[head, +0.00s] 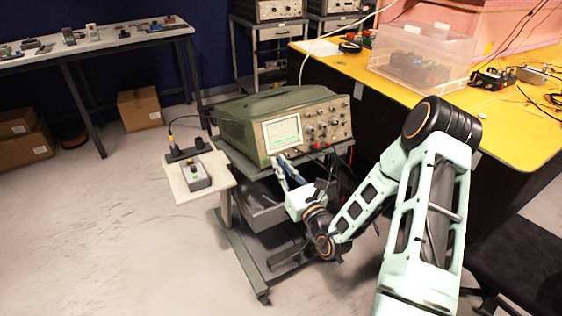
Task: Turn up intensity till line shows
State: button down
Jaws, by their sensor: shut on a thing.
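The green oscilloscope (258,107) stands on a cart, its front panel facing right and toward me. Its lit screen (282,127) shows a pale grid with a thin green line across the lower part. Several knobs and a few cable sockets fill the panel right of the screen. My gripper (284,164) reaches up from the lower right to the panel's lower edge, just below the screen. Its fingers are shut on what seems to be the intensity knob there. The fingers hide that knob, so its setting does not show.
A side shelf (215,186) left of the oscilloscope holds a small grey box (196,178) and a cabled probe. The yellow bench (400,92) with a clear plastic bin (421,56) stands at the right. A dark chair (520,265) is at lower right. The floor at left is clear.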

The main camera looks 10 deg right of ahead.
jog(key=shift+m, duration=0.3)
jog(key=c, duration=2)
grip_release()
jog(key=v, duration=1.2)
jog(key=shift+a, duration=0.1)
